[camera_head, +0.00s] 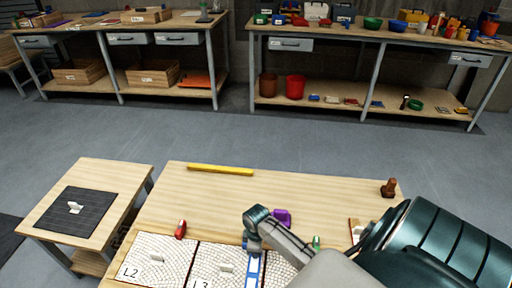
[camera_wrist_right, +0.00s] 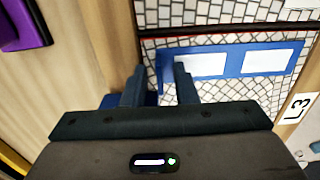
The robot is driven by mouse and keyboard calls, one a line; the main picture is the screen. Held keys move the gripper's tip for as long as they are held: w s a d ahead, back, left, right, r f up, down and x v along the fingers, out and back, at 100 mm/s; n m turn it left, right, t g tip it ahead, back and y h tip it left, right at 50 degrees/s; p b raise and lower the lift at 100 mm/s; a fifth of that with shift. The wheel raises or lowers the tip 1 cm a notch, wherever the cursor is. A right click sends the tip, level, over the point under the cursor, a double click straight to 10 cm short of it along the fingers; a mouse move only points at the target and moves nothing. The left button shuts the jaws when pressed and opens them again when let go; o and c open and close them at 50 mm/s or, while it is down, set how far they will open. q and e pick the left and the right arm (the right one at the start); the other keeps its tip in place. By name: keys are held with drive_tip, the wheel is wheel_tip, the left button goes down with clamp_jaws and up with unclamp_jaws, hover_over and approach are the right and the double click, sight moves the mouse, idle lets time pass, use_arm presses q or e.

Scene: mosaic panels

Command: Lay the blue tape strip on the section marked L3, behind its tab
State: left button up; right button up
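The blue tape strip (camera_head: 253,272), with white rectangles along it, lies along the right side of the mosaic section marked L3 (camera_head: 207,255). It also shows in the right wrist view (camera_wrist_right: 234,62), over white tiles beside the L3 label (camera_wrist_right: 298,107). A pale tab (camera_head: 226,267) stands on L3, left of the strip. My right gripper (camera_head: 250,240) is low over the strip's far end. In the right wrist view its fingers (camera_wrist_right: 158,82) are apart, one overlapping the strip's end; whether they touch it is unclear. My left gripper is out of view.
A red object (camera_head: 181,229), a yellow bar (camera_head: 220,170), a purple object (camera_head: 282,217) and a brown stamp-like piece (camera_head: 389,188) are on the table. My right arm covers the table's right side. The table's middle is mostly clear.

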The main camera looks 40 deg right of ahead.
drive_tip(key=shift+r, duration=0.25)
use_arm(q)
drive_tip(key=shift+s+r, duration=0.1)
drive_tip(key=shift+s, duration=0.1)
use_arm(e)
wheel_tip(320, 180, up, 12)
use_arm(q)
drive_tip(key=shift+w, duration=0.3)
use_arm(e)
drive_tip(key=shift+f, duration=0.15)
